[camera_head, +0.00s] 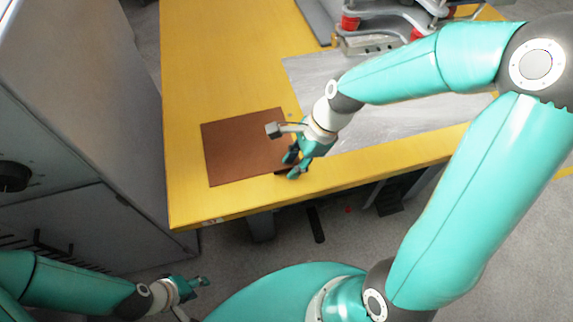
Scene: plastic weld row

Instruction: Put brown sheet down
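The brown sheet (240,150) is a flat, nearly square piece at the left end of the yellow table (200,60). It looks level; I cannot tell whether it rests fully on the tabletop or sits slightly above it. My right gripper (283,167) is at the sheet's right edge, with its dark fingertips at or over that edge. The contact is too small to see clearly, so I cannot tell if it grips the sheet. My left gripper (203,282) is low at the bottom left, away from the table and sheet. Its finger opening is unclear.
A grey plate area (400,120) covers the table's middle right. A metal fixture with red parts (385,25) stands at the back. A large grey cabinet (80,90) stands left of the table. The yellow surface behind the sheet is clear.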

